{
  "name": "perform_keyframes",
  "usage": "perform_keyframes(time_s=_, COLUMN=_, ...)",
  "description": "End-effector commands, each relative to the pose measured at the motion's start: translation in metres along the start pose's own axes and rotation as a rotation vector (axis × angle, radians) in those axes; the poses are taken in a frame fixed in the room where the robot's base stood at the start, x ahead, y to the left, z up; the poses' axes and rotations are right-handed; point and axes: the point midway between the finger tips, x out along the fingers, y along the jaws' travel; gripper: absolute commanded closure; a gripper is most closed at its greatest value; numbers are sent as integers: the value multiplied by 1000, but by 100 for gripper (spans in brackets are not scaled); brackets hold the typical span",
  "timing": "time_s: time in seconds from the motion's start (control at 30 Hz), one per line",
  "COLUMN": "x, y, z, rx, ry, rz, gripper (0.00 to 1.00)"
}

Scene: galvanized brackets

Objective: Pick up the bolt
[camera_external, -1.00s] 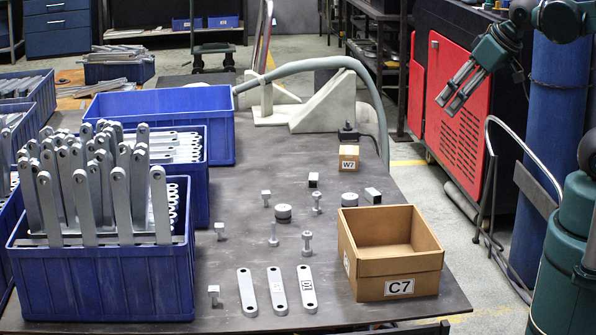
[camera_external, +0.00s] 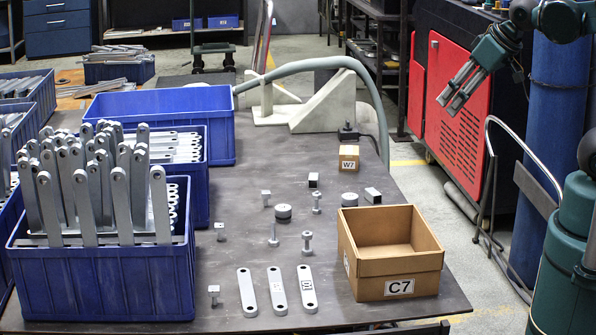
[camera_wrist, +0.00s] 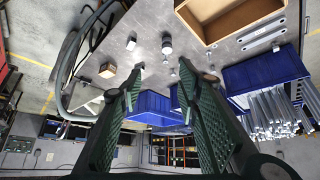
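Several small grey metal bolts stand on the dark table, among them one at the middle (camera_external: 307,243), a thinner one to its left (camera_external: 273,235) and one farther back (camera_external: 317,203). I cannot tell which one the task means. My gripper (camera_external: 449,102) is high at the right, beyond the table's right edge and well apart from the bolts. In the wrist view my gripper (camera_wrist: 160,66) has its two dark fingers spread, with nothing between them. Small metal parts show past the fingertips there.
A cardboard box marked C7 (camera_external: 399,289) stands at the table's front right. A smaller box marked W7 (camera_external: 349,158) is farther back. Three flat brackets (camera_external: 276,290) lie in front. A blue crate (camera_external: 100,285) of upright brackets is at left. A grey hose (camera_external: 376,95) arches behind.

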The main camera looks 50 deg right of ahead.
Motion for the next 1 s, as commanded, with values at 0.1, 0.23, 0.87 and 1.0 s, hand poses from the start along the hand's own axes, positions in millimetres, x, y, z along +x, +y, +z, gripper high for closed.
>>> perform_keyframes(time_s=0.1, x=0, y=0, z=0, rx=0, ry=0, rz=0, gripper=66)
perform_keyframes(time_s=0.23, x=-1, y=0, z=0, rx=0, ry=0, rz=0, gripper=66)
perform_keyframes(time_s=0.87, x=-41, y=-2, z=-33, rx=-18, ry=-7, rz=-3, gripper=66)
perform_keyframes(time_s=1.0, x=-41, y=-6, z=-41, rx=-62, ry=-22, rz=-8, gripper=66)
